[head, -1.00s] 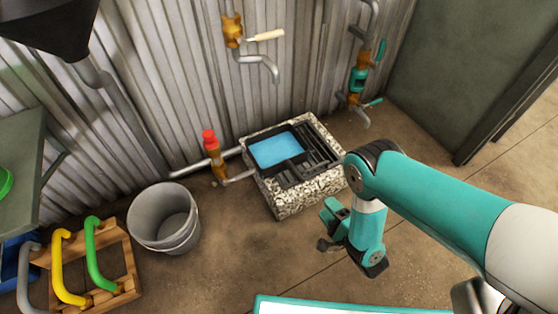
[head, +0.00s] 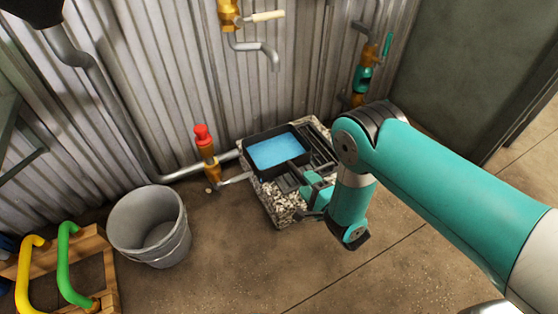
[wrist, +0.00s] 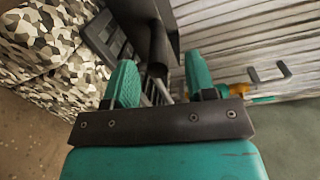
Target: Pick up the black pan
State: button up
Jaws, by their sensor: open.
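The black pan (head: 283,168) is a rectangular pan with blue liquid in it. My gripper (head: 313,195) is at the block's front right, close to the pan's near side. In the wrist view, my gripper (wrist: 160,82) is open, with a green finger on each side. The pan's dark round handle (wrist: 157,52) shows between and just beyond the fingers. I cannot tell whether a finger touches it. In the head view my gripper hides the handle's end.
A grey bucket (head: 150,228) stands on the floor to the left. A pipe with a red-topped valve (head: 205,150) is left of the block. Taps (head: 255,45) hang on the wall above. A wooden rack with coloured handles (head: 68,270) is at lower left. Floor in front is clear.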

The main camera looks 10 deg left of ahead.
aim_at(293, 168)
jog(key=x, duration=0.1)
jog(key=b+x, duration=0.1)
jog(key=shift+w+a+f+b, duration=0.15)
jog(key=shift+a+f+b, duration=0.1)
jog(key=shift+f+b, duration=0.05)
jog(key=shift+w+a+r, duration=0.15)
jog(key=shift+w+a, duration=0.1)
jog(key=shift+w, duration=0.1)
grip_shut()
jog(key=shift+r, duration=0.1)
